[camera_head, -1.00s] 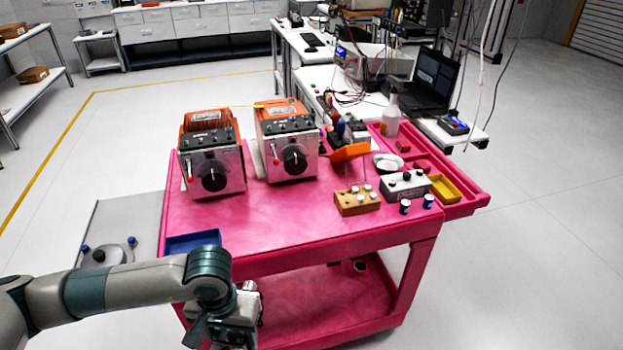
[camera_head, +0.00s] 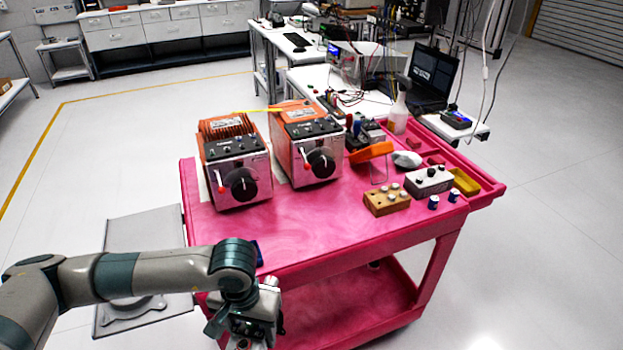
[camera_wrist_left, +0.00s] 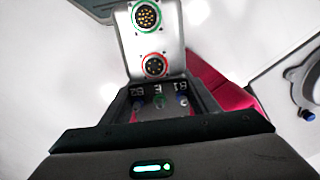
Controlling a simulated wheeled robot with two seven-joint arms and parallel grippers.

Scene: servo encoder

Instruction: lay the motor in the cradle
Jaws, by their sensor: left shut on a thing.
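The motor (camera_wrist_left: 150,45) shows in the left wrist view as a silver-grey housing with a green-ringed and a red-ringed round connector. A dark box marked B2, E and B1 (camera_wrist_left: 160,100) sits just below those connectors. My left gripper (camera_head: 250,328) is shut on the motor at the front left of the pink cart; its fingertips are hard to make out. A blue holder (camera_head: 259,253) lies at the cart's front left edge, mostly hidden behind my left wrist. I cannot tell whether it is the cradle. My right gripper is not in view.
Two orange and silver instrument boxes (camera_head: 237,182) (camera_head: 320,160) stand on the pink cart (camera_head: 300,232). A wooden block (camera_head: 387,203), a grey knob box (camera_head: 428,180) and a yellow tray (camera_head: 465,182) sit to the right. The cart's front middle is clear. A grey plate (camera_head: 140,235) lies left of it.

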